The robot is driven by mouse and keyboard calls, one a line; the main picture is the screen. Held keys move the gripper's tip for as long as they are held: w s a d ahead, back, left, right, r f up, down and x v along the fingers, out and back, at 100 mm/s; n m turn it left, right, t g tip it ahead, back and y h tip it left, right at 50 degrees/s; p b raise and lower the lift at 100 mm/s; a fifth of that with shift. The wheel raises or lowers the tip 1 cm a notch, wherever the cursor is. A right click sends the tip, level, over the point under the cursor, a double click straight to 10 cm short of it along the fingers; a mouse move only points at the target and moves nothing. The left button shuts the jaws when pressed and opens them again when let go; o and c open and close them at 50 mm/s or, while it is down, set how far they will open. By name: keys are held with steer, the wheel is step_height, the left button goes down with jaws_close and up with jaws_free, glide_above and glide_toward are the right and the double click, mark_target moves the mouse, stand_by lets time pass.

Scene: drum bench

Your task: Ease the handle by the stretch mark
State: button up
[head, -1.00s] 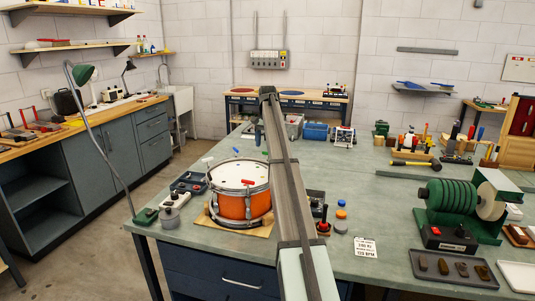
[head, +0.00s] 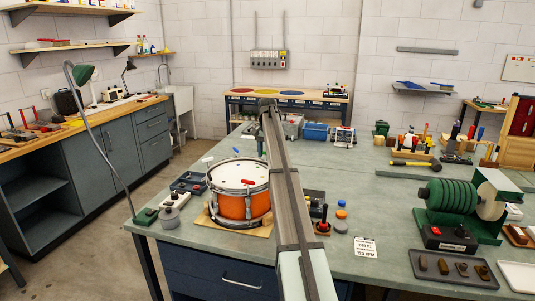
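An orange drum (head: 237,205) with a white head and metal hoop stands on a tan board at the front left of the bench. A small red piece (head: 248,182) and a blue piece (head: 236,151) show at its head and far rim. I cannot tell which handle the task names, and I make out no stretch mark. My arm runs from the front edge across the bench beside the drum and covers part of it. My gripper does not show.
A grey pot (head: 170,217) and dark tray (head: 189,182) are left of the drum. The bench's middle right is fairly clear.

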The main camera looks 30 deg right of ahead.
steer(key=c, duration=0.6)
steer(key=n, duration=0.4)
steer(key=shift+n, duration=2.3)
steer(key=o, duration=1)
